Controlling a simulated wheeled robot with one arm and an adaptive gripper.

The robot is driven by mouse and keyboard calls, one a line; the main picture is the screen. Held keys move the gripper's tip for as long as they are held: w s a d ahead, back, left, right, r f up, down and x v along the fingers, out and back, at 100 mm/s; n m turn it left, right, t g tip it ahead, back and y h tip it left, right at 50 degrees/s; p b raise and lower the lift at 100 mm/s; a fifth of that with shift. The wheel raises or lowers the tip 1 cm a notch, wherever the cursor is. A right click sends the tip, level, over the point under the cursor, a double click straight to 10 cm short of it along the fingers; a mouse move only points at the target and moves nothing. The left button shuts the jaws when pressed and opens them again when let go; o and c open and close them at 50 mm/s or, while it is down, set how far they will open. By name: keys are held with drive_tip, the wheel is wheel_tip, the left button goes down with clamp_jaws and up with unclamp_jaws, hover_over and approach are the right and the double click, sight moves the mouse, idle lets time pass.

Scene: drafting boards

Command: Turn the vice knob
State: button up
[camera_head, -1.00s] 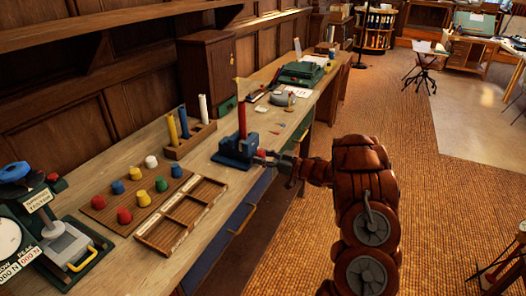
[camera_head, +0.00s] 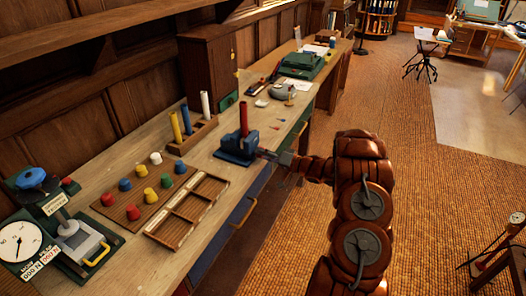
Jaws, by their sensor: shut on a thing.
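The blue vice (camera_head: 238,146) stands on the workbench near its front edge, with a red rod (camera_head: 243,118) upright in it. My gripper (camera_head: 265,154) is at the right, front-facing side of the vice, reached from the right by my arm. It is shut on the vice knob, which is mostly hidden by the fingers and very small in this view. How far the knob is turned cannot be told.
Left of the vice are an empty wooden divided tray (camera_head: 188,210), a board with coloured knobs (camera_head: 128,208), a rack (camera_head: 193,134) holding blue, yellow and white rods, and a gauge press (camera_head: 72,232). A green machine (camera_head: 301,64) stands farther back.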

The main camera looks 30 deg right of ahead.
drive_tip(key=shift+m+p, duration=0.45)
drive_tip(key=shift+m, duration=0.85)
drive_tip(key=o, duration=1.2)
drive_tip(key=shift+c, duration=0.2)
drive_tip(key=shift+s, duration=0.1)
drive_tip(key=v, duration=0.8)
